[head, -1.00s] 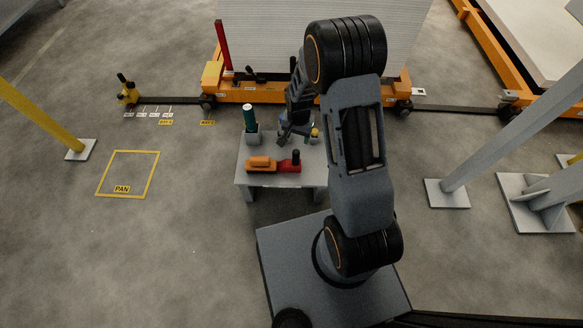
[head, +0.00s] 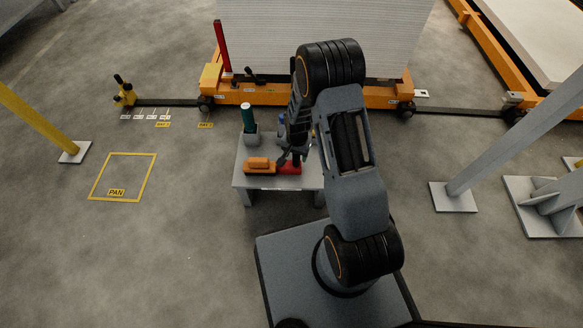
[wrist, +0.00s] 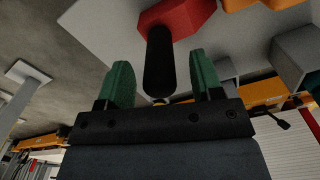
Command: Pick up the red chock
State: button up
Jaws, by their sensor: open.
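The red chock (head: 290,168) lies on the small grey table (head: 250,182), right of an orange block-like thing. In the wrist view the red chock (wrist: 190,14) is at the top, with a black upright handle (wrist: 160,62) pointing toward the camera. My gripper (wrist: 162,85) is open, its two green fingers on either side of the handle's end in the picture. I cannot tell whether they touch it. In the head view my gripper (head: 287,155) is over the chock and hides part of it.
An orange object (head: 259,164) sits directly left of the chock. A green cylinder (head: 247,118) in a grey holder stands at the table's back left. Behind is an orange rail cart (head: 240,98) with white sheets.

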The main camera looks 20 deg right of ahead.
jog(key=shift+f, duration=0.6)
jog(key=c, duration=1.1)
jog(key=shift+o, duration=0.2)
jog(key=shift+r, duration=0.15)
